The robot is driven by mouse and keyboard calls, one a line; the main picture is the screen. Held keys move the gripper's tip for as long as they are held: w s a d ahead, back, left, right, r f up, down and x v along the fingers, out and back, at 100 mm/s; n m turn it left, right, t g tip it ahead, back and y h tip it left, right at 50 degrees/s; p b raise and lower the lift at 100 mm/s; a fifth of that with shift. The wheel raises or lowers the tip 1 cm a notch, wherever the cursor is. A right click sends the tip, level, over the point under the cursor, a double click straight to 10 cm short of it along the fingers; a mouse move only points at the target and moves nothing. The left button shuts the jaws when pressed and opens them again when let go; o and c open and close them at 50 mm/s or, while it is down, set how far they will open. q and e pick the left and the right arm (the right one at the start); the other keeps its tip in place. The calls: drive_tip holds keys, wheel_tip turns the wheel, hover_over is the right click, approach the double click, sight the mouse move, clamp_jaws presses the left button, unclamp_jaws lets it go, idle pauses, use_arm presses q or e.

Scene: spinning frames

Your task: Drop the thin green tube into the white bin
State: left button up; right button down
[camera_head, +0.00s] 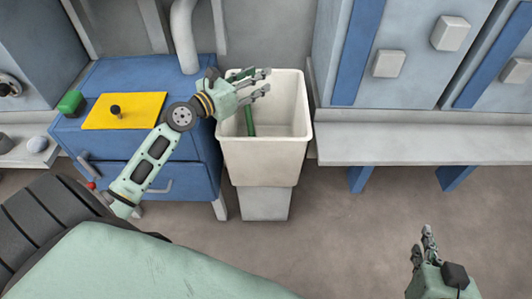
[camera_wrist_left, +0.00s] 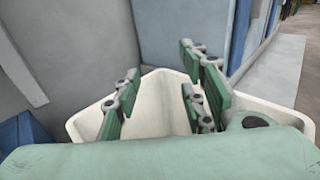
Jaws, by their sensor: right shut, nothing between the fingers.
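The white bin (camera_head: 267,165) stands on a grey base beside the blue cabinet, and its rim also shows in the left wrist view (camera_wrist_left: 158,88). My left gripper (camera_head: 262,82) is over the bin's opening with its fingers spread apart; no tube shows between them in the left wrist view (camera_wrist_left: 155,95). The thin green tube (camera_head: 249,122) shows inside the bin, below the left fingers, roughly upright. Its upper end is hidden by the hand, and I cannot tell if it rests on the bottom. My right gripper (camera_head: 427,240) is shut and empty at the lower right.
A blue cabinet (camera_head: 190,150) left of the bin carries a yellow plate (camera_head: 124,111) with a dark knob and a green block (camera_head: 71,102). A grey ledge (camera_head: 420,147) runs to the right of the bin. The floor (camera_head: 350,235) in front is clear.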

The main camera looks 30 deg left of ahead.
use_arm(q)
drive_tip(key=v, duration=1)
drive_tip(key=shift+s, duration=0.35)
